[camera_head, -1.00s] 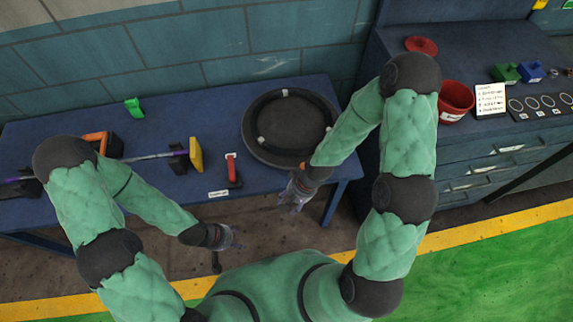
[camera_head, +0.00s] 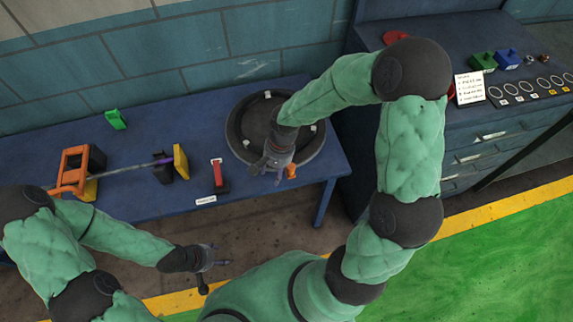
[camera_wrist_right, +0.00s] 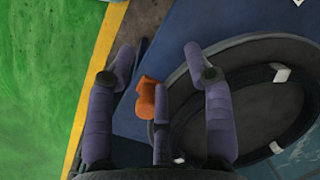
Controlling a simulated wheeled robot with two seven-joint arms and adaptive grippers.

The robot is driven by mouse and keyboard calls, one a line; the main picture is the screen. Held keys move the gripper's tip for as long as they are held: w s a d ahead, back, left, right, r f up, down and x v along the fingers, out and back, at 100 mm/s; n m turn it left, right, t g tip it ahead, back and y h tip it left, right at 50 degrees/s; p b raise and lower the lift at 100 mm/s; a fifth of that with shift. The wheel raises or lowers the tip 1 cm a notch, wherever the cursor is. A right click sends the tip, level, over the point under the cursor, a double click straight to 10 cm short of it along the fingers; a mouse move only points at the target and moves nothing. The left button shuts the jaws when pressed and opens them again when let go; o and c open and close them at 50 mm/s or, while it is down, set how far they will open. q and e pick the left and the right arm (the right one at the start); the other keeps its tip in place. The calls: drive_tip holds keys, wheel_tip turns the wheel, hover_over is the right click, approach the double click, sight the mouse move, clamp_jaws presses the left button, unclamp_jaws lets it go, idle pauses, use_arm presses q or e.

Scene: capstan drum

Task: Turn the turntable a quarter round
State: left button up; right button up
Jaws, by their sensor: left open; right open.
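The turntable (camera_head: 238,127) is a dark round disc with a raised rim and several white marks, on the blue table near its right end. An orange knob (camera_head: 291,171) stands at its near edge; it also shows in the right wrist view (camera_wrist_right: 147,97). My right gripper (camera_head: 268,172) is open over the near edge of the turntable, just left of the knob in the head view. In the right wrist view the knob lies between its spread fingers, with no clear contact. My forearm hides part of the disc. My left gripper (camera_head: 213,257) is open and empty in front of the table.
A red-handled lever (camera_head: 217,173) stands left of the turntable. Further left are a yellow plate (camera_head: 181,162), a rod and an orange frame (camera_head: 72,172). A green block (camera_head: 116,119) is at the back. A workbench (camera_head: 484,134) stands to the right.

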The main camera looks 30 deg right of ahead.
sight(291, 166)
drive_tip(key=d+r+m+h, duration=0.25)
drive_tip(key=d+r, duration=0.35)
drive_tip(key=r, duration=0.3)
drive_tip(key=shift+m, duration=0.45)
wheel_tip(291, 166, down, 10)
drive_tip(key=b, duration=0.4)
drive_tip(key=shift+w+f, duration=0.1)
clamp_jaws()
